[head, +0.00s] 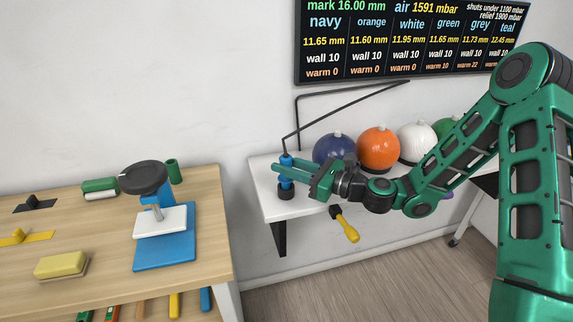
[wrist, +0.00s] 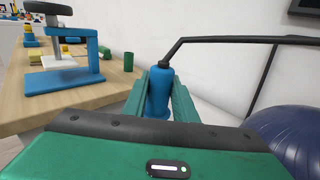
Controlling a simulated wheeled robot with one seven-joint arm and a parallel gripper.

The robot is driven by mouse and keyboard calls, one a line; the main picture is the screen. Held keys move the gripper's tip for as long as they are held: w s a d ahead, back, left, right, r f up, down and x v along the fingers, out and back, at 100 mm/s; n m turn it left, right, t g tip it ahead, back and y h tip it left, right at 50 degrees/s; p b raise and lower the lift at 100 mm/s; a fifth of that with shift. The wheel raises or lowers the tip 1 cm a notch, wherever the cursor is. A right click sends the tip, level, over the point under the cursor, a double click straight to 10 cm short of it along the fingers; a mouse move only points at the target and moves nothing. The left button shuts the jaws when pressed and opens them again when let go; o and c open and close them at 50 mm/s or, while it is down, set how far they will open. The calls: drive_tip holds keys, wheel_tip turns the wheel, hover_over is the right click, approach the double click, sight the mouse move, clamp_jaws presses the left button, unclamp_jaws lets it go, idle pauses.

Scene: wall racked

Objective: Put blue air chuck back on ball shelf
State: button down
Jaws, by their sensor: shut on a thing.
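The blue air chuck (head: 286,168) is upright at the left end of the white ball shelf (head: 276,211), with a black hose coming from its top. It also shows in the wrist view (wrist: 160,92). My gripper (head: 284,172) reaches in from the right, its green fingers on both sides of the chuck and shut on it. A dark round piece (head: 286,191) shows just under the chuck at shelf height. I cannot tell whether the chuck touches it or whether it is part of the chuck.
Navy (head: 333,147), orange (head: 378,150) and white (head: 417,143) balls stand on the shelf right of the chuck, with a green one behind my arm. A wooden bench (head: 110,235) with a blue press (head: 165,240) stands to the left. A black hose arm (head: 345,105) rises above the shelf.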

drive_tip(key=shift+f, duration=1.15)
drive_tip(key=c, duration=1.4)
unclamp_jaws()
drive_tip(key=shift+o, duration=0.2)
drive_tip(key=shift+r, duration=0.1)
drive_tip(key=shift+r, duration=4.9)
